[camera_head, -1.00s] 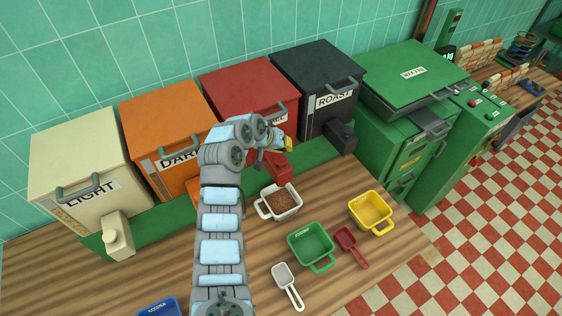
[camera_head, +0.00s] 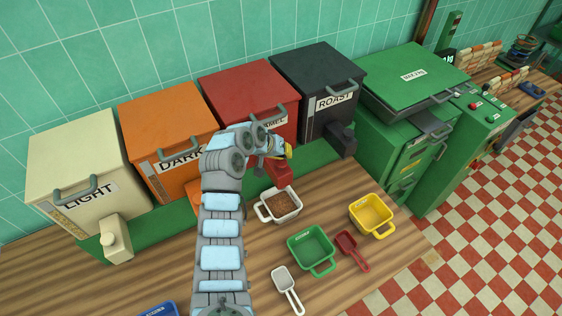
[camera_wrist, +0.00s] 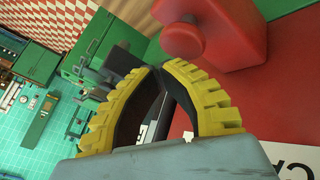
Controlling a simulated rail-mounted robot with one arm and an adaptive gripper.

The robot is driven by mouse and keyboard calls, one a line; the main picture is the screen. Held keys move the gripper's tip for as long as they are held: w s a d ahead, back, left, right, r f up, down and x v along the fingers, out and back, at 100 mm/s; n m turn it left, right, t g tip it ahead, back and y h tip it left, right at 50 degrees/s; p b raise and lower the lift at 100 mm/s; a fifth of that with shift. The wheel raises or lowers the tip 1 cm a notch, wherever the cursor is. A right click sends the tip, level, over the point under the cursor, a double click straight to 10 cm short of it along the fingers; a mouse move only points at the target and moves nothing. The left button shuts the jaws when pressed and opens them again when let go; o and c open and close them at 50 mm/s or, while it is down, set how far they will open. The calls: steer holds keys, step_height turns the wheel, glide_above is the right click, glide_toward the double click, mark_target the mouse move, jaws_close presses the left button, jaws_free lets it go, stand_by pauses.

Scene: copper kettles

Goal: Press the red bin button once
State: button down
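The red bin (camera_head: 245,95) stands between the orange and black bins, its label partly hidden by my arm. Its red button housing (camera_head: 278,173) juts out at the base, in front of the bin. In the wrist view the round red button (camera_wrist: 183,41) sticks out from the housing (camera_wrist: 235,30). My gripper (camera_head: 287,151) is in front of the red bin, just above the housing in the head view. In the wrist view its yellow fingers (camera_wrist: 157,70) curve together with the tips meeting, holding nothing. The tips are close to the button, with a visible gap in the picture.
A white cup with brown contents (camera_head: 296,206) sits just below the housing. Green (camera_head: 311,265) and yellow cups (camera_head: 371,230), a red scoop (camera_head: 352,252) and a white scoop (camera_head: 287,289) lie nearer the front. The black bin's dispenser (camera_head: 341,139) is at the right.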

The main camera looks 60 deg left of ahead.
mark_target(284, 161)
steer(key=shift+f, duration=0.15)
stand_by(0.6)
steer(key=shift+f, duration=0.3)
steer(key=shift+f+b, duration=0.65)
steer(key=shift+f, duration=0.3)
stand_by(1.2)
steer(key=shift+r, duration=0.15)
stand_by(0.3)
steer(key=shift+r+p, duration=0.65)
steer(key=shift+r, duration=0.6)
steer(key=shift+r+p, duration=1.1)
steer(key=shift+r, duration=1.4)
